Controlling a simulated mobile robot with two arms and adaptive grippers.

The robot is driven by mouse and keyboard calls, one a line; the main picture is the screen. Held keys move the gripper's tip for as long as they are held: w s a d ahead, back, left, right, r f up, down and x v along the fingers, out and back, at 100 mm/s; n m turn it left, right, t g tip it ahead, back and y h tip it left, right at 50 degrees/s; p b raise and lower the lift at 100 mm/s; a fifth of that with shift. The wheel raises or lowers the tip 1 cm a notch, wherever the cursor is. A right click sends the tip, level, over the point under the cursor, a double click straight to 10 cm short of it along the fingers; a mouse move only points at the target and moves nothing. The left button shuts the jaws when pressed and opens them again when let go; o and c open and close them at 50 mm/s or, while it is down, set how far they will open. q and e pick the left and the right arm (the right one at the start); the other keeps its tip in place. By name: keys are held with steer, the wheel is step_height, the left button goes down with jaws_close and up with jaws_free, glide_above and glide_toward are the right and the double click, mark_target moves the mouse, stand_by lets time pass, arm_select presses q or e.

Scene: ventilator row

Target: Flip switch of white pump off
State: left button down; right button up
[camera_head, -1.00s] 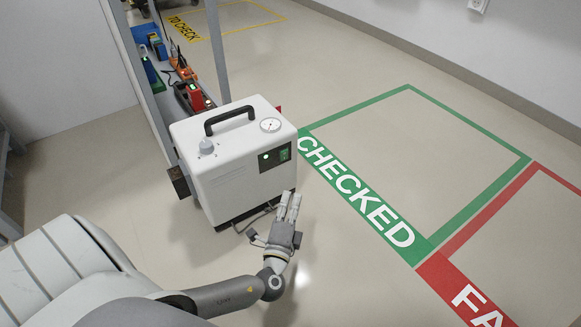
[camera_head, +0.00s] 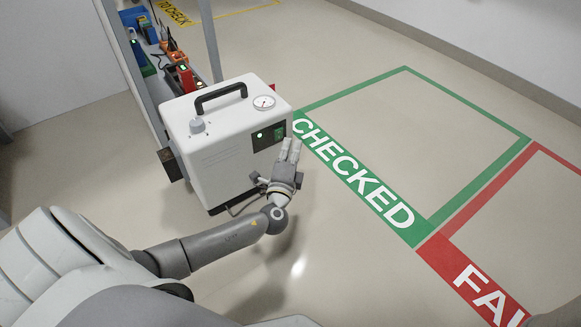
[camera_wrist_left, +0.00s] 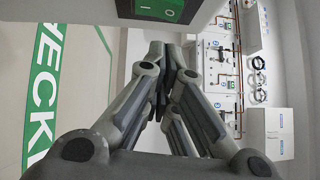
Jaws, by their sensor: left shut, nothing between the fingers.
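The white pump (camera_head: 222,150) stands upright on its base, with a black handle, a round gauge and a grey knob on top. The green switch also shows at the top edge of the left wrist view (camera_wrist_left: 172,5). My left gripper (camera_head: 292,143) is shut and empty, its fingertips just below and to the right of the switch. Whether the fingertips touch the pump cannot be told. My right gripper is not in view.
A green floor frame (camera_head: 500,118) marked CHECKED and a red frame (camera_head: 462,222) lie to the right, both empty. A shelf with several devices (camera_head: 165,62) stands behind the pump. A yellow TO CHECK marking (camera_head: 174,12) is at the back. The floor at right is clear.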

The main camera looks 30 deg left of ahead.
mark_target(279, 134)
arm_select(q)
steer(key=a, duration=0.1)
steer(key=w+a, duration=0.1)
steer(key=shift+a+r+b, duration=0.15)
steer(key=shift+a+b, duration=0.15)
steer(key=shift+b, duration=0.05)
steer(key=shift+w+a+r+n+g+p, duration=0.1)
steer(key=shift+a+r+n+g+p, duration=0.3)
steer(key=shift+p, duration=0.5)
steer(key=shift+d+f, duration=0.1)
steer(key=shift+f, duration=0.1)
